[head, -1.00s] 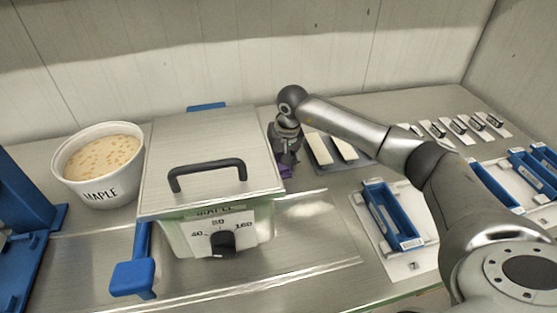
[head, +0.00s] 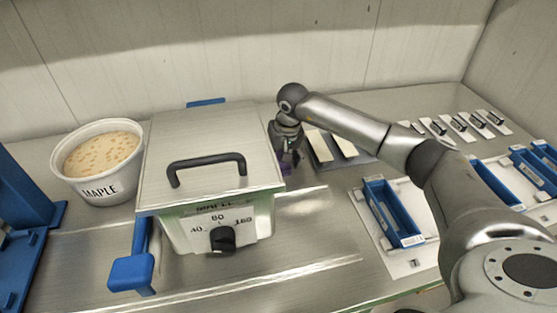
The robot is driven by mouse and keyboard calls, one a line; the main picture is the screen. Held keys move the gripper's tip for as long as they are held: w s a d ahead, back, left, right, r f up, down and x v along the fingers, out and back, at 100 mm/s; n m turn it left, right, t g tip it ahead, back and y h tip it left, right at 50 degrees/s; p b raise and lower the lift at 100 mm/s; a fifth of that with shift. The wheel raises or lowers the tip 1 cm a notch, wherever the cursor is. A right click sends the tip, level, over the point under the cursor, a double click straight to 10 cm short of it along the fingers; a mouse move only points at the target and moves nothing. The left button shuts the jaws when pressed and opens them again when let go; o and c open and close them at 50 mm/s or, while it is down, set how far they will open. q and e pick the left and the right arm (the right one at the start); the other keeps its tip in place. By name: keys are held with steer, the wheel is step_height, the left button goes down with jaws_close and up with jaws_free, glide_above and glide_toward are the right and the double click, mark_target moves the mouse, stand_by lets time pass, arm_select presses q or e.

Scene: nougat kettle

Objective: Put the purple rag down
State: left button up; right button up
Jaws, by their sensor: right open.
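The purple rag (head: 286,168) shows only as a small dark purple patch just right of the kettle. Most of it is hidden behind my right gripper and the kettle's edge. My right gripper (head: 288,160) points down directly over the rag, close to the counter. Its jaws are open, though the fingertips are hard to make out. I cannot tell whether they touch the rag. My left gripper is not in view.
The lidded kettle (head: 212,150) stands immediately left of my right gripper. A tray with white bars (head: 343,146) lies close on its right. A maple tub (head: 100,165) is at the left. A blue mould (head: 393,212) lies at front right.

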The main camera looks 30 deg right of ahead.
steer(key=shift+r+p, duration=0.3)
steer(key=shift+r, duration=0.1)
steer(key=b+v, duration=0.3)
steer(key=v, duration=0.8)
steer(key=shift+r, duration=0.45)
steer(key=shift+f, duration=0.1)
